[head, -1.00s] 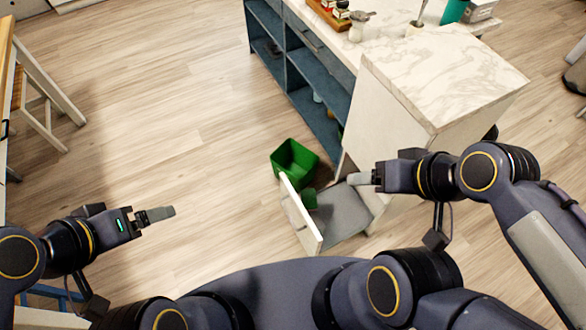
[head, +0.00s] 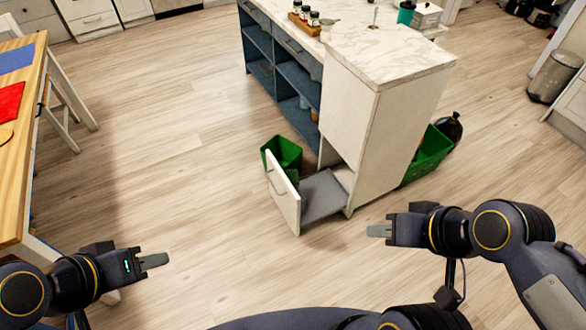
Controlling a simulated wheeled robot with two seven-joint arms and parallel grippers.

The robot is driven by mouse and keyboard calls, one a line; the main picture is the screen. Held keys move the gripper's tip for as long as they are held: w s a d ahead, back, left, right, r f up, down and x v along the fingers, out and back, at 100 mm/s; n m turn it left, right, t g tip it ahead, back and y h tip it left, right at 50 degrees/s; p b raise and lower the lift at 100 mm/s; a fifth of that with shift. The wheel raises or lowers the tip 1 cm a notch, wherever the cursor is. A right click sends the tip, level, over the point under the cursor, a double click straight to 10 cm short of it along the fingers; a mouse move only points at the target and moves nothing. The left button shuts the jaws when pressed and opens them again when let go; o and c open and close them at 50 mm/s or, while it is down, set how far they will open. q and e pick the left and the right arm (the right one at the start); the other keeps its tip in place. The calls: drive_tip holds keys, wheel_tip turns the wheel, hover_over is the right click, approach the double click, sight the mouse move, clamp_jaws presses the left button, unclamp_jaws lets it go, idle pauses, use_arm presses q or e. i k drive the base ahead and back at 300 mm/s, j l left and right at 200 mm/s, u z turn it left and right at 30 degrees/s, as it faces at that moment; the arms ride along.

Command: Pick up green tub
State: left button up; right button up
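A green tub (head: 287,150) stands on the floor beside the kitchen island, just behind the white front of a pulled-out drawer. A second, larger green tub (head: 431,158) stands on the floor at the island's right side, partly hidden by it. A bit of green also shows inside the drawer, mostly hidden by its front. My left gripper (head: 154,261) is over the floor at lower left, well away from both tubs. My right gripper (head: 380,231) is to the right of and nearer than the drawer, touching nothing. Both are seen side-on, so their finger gaps do not show.
The open drawer (head: 324,194) juts out low from the island (head: 362,115). A dark bag (head: 450,127) is beside the larger tub. A wooden table (head: 24,150) stands at left, and a grey bin (head: 554,77) at far right. Floor between table and island is clear.

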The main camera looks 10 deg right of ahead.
sight(288, 155)
drive_tip(key=z, duration=2.15)
drive_tip(key=j+z, duration=0.25)
drive_tip(key=j, duration=5.75)
